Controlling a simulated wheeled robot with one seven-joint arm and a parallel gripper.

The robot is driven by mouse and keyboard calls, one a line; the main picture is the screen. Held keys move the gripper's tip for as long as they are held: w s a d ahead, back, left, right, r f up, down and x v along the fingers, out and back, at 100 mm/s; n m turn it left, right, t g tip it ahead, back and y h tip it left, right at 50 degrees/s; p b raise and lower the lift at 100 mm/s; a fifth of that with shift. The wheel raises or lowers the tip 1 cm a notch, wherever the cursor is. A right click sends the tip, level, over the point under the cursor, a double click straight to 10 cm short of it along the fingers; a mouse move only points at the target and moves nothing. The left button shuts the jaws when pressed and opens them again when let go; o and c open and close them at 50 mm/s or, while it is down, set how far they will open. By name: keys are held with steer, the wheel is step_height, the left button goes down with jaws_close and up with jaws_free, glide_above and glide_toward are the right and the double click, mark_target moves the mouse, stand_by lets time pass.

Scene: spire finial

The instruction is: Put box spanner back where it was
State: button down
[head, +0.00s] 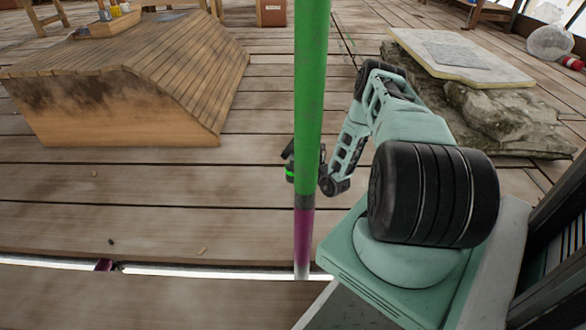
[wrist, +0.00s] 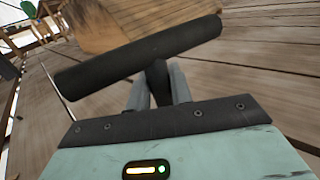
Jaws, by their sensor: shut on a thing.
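My gripper (wrist: 158,88) is shut on a black, T-shaped tool in the wrist view, which I take to be the box spanner (wrist: 140,57). Its long dark bar lies crosswise beyond the two grey fingers, and its short dark stem sits between them. In the head view my gripper is largely hidden behind a tall upright pole, and I cannot make out the tool there. Wooden deck boards lie beyond the tool in the wrist view. No marked place for the spanner can be told in these views.
The green and purple pole (head: 311,90) stands close in front. A cardboard box (head: 271,13) stands at the back. A pale board (head: 455,58) lies on stones (head: 505,112) at right. A bright gap crosses the near floor.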

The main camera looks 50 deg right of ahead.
step_height(320, 180, down, 4)
steer(key=b, duration=0.2)
steer(key=shift+r+b, duration=0.1)
steer(key=shift+b, duration=0.2)
steer(key=shift+r, duration=0.15)
steer(key=c, duration=1.3)
jaws_free()
steer(key=shift+f, duration=0.2)
steer(key=shift+o, duration=0.2)
steer(key=shift+s+r, duration=0.1)
steer(key=shift+r, duration=0.1)
steer(key=s+a+p, duration=0.2)
steer(key=s+p, duration=0.5)
steer(key=s, duration=0.4)
steer(key=shift+s, duration=0.35)
